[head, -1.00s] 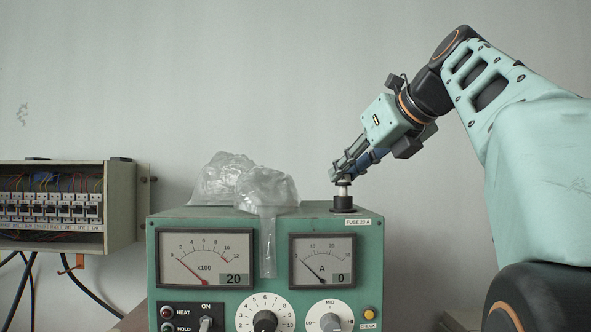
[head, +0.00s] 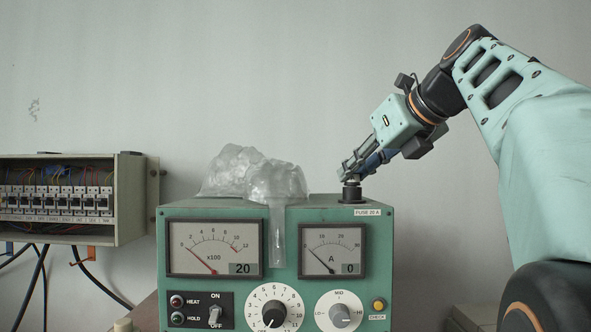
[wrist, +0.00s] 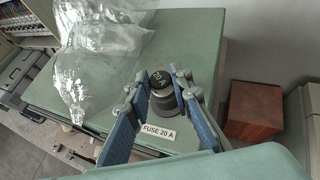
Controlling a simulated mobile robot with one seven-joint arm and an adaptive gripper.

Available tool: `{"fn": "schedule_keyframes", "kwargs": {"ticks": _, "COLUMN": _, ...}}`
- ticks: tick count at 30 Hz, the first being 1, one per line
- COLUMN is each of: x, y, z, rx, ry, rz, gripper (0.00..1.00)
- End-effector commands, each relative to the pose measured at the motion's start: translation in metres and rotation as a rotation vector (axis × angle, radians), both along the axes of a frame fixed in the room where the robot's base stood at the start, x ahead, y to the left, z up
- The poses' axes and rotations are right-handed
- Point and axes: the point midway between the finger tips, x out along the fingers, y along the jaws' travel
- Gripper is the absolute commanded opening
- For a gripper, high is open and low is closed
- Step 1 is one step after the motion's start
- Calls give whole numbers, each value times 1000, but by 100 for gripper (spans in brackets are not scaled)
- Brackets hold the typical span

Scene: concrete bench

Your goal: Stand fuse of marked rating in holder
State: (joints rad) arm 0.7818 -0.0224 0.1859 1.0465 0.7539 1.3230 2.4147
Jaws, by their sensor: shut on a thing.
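The fuse (wrist: 162,78) has a dark cap marked 20 A, and my gripper (head: 350,172) is shut on it. In the wrist view the blue fingers stand on both sides of the cap. The black round fuse holder (head: 351,194) is on the right of the green instrument's top, right below the fingertips. The fuse stands about upright in line with it, its lower end down at the holder's mouth and hidden. Whether it is fully seated cannot be told. A label (head: 367,212) by the holder reads FUSE 20 A.
A crumpled clear plastic bag (head: 277,182) lies on the green instrument (head: 383,250), left of the holder, and hangs over its front. An open breaker cabinet (head: 131,200) is at the left. A brown block (wrist: 254,111) stands beyond the instrument's edge in the wrist view.

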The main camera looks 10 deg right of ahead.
Motion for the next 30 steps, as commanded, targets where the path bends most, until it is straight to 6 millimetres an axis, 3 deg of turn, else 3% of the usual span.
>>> {"fn": "schedule_keyframes", "kwargs": {"ticks": 5, "x": 0, "y": 0, "z": 0, "rx": 0, "ry": 0, "rz": 0, "gripper": 2}}
{"fn": "schedule_keyframes", "kwargs": {"ticks": 6, "x": 0, "y": 0, "z": 0, "rx": 0, "ry": 0, "rz": 0, "gripper": 21}}
{"fn": "schedule_keyframes", "kwargs": {"ticks": 12, "x": 0, "y": 0, "z": 0, "rx": 0, "ry": 0, "rz": 0, "gripper": 40}}
{"fn": "schedule_keyframes", "kwargs": {"ticks": 23, "x": -6, "y": -2, "z": 4, "rx": -1, "ry": -1, "rz": -2, "gripper": 40}}
{"fn": "schedule_keyframes", "kwargs": {"ticks": 30, "x": -43, "y": -12, "z": 26, "rx": -3, "ry": -3, "rz": -4, "gripper": 40}}
